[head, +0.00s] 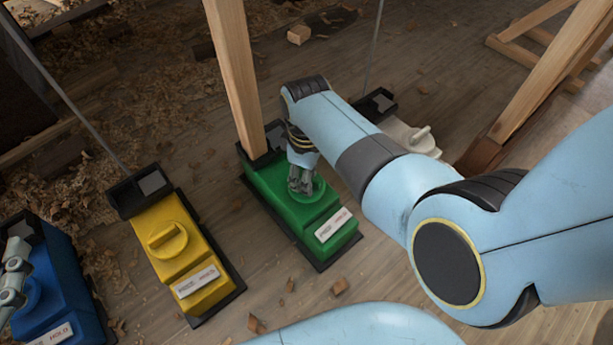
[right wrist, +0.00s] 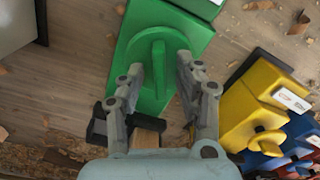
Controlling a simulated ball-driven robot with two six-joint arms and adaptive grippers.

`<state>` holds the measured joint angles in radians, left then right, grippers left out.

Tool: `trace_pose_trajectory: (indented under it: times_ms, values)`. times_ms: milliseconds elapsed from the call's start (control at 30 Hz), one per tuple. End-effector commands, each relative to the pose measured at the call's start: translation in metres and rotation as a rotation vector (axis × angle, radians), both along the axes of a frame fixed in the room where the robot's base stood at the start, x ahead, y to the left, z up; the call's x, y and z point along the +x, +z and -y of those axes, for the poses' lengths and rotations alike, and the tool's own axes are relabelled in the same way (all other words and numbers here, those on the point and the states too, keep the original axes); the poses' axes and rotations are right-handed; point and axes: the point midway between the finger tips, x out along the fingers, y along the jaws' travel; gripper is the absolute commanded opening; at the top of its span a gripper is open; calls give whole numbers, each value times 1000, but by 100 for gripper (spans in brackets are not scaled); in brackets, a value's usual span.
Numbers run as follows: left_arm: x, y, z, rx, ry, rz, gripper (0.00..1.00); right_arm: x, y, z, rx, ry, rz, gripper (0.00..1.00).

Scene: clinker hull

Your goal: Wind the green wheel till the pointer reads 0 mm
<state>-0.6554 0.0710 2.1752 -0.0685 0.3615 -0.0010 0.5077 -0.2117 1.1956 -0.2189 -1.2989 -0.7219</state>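The green block (head: 325,208) stands on the floor beneath a wooden prop, with a white label on its near end. Its round green wheel with a raised bar (right wrist: 158,72) shows in the right wrist view. My right gripper (right wrist: 160,72) is over the wheel, its fingers open on either side of the bar with a gap to each. In the head view, my right gripper (head: 301,180) hides much of the wheel. I cannot make out a pointer or millimetre scale. My left gripper (head: 12,270) is at the left edge by the blue block, partly cut off; its opening is unclear.
A yellow block (head: 182,240) with its own knob stands left of the green one, and a blue block (head: 58,278) further left. A whitish block (head: 410,136) is behind my right arm. The wooden prop (head: 236,80) rises close by. Wood chips litter the floor.

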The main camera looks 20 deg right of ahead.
Motion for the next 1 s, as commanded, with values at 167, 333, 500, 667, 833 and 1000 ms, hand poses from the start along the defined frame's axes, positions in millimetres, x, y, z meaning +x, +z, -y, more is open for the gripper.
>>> trace_pose_trajectory:
  times_ms: [167,333,500,667,833,1000]
  values:
    - [2,4,1,0,-3,22,38,0,-1,0,1,0,1,35]
    - [2,4,1,0,-3,21,38,0,0,0,1,0,1,33]
    - [2,4,1,0,-3,20,38,0,-1,0,1,0,1,11]
    - [2,4,1,0,-3,20,38,0,-1,0,0,0,0,0]
    - [2,4,1,0,-2,18,38,0,-1,0,0,-1,0,0]
    - [1,1,0,0,0,1,38,0,0,0,1,-20,1,0]
